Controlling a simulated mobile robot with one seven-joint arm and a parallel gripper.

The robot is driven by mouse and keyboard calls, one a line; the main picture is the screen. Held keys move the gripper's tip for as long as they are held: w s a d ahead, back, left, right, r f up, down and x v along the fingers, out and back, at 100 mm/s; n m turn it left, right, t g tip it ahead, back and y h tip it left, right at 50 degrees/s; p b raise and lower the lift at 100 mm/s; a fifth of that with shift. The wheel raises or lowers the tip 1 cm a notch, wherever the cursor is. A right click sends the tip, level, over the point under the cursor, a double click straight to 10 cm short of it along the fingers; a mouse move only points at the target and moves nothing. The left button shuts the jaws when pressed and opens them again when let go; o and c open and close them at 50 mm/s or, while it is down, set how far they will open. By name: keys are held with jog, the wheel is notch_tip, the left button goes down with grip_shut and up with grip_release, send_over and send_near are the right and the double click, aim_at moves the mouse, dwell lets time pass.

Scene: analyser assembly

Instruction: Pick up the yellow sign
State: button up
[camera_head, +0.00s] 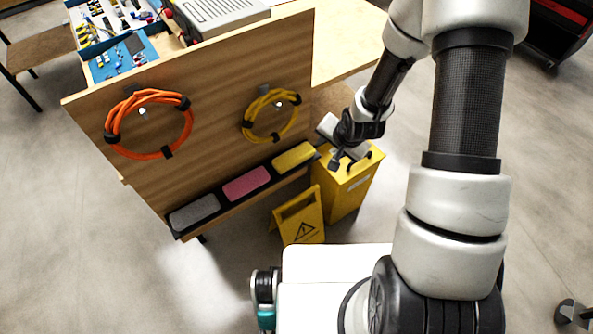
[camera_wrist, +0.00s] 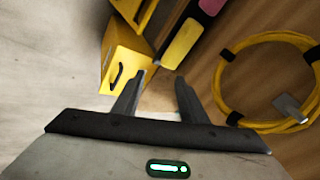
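The yellow sign (camera_head: 300,218) is a folding floor sign with a black warning triangle and a cut-out near its top. It stands on the floor in the head view, below the board and in front of a yellow bin. A yellow piece with an opening at the top edge of the wrist view, probably the sign (camera_wrist: 148,14), is cut off there. My gripper (camera_head: 350,163) is above the bin, up and to the right of the sign and apart from it. In the wrist view my gripper (camera_wrist: 161,80) is open, with nothing between its fingers.
The yellow bin (camera_head: 348,190) with black handles stands right behind the sign. A wooden board (camera_head: 215,125) carries an orange cable (camera_head: 186,128) and a yellow cable (camera_head: 247,118). A ledge below holds grey, pink and yellow blocks. Floor left of the sign is clear.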

jog(key=s+a+f+m+y+b, duration=0.1)
jog(key=s+a+f+m+b, duration=0.15)
jog(key=f, duration=0.85)
jog(key=s+a+f+m+y+b, duration=0.15)
jog(key=s+a+f, duration=0.25)
jog(key=f, duration=0.8)
jog(key=b, duration=0.4)
send_near(291, 202)
jog(key=shift+h, duration=0.25)
jog(key=x, duration=0.5)
jog(key=shift+s+a+f, duration=0.1)
jog(key=shift+s+f, duration=0.05)
jog(key=shift+s, duration=0.25)
jog(key=shift+w+b+x, duration=0.15)
jog(key=shift+b+x, duration=0.35)
jog(key=shift+x, duration=1)
jog(key=shift+w+b+x, duration=0.15)
jog(key=shift+b+x, duration=0.35)
jog(key=shift+x, duration=1.05)
jog(key=shift+r, duration=0.25)
grip_shut()
